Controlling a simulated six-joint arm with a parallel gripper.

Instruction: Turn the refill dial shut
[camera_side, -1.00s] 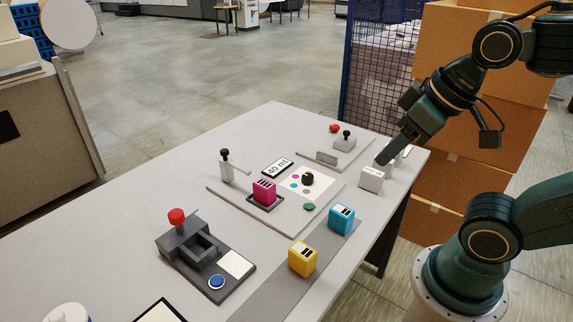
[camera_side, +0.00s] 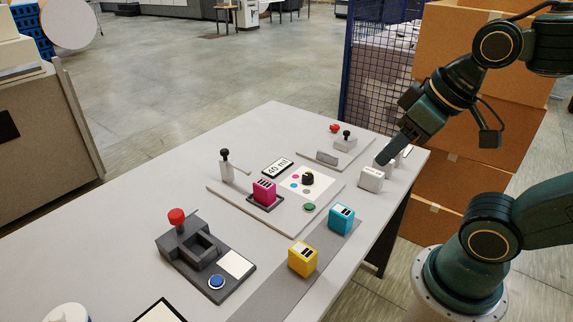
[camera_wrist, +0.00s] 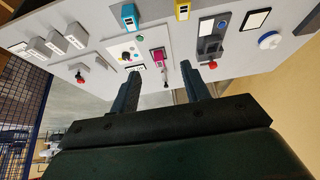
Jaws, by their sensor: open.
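The refill dial (camera_side: 308,178) is a small black knob with a yellow mark, on a white panel with coloured dots. The panel lies on a grey base plate beside a "40 ml" display (camera_side: 277,167). A magenta cartridge (camera_side: 264,191) sits in a holder on the same plate. My gripper (camera_side: 384,160) is at the right, above the white blocks and well apart from the dial. In the wrist view, its two separated fingers (camera_wrist: 161,70) are open and empty, with the dial (camera_wrist: 125,57) beyond them to the left. The dial's exact setting is too small to read.
A post with a black knob (camera_side: 225,153) stands at the plate's left. Cyan (camera_side: 341,219) and yellow (camera_side: 302,258) cartridges stand on a grey strip. A dark station with a red knob (camera_side: 177,217) is at front left. White blocks (camera_side: 371,179) stand below my gripper.

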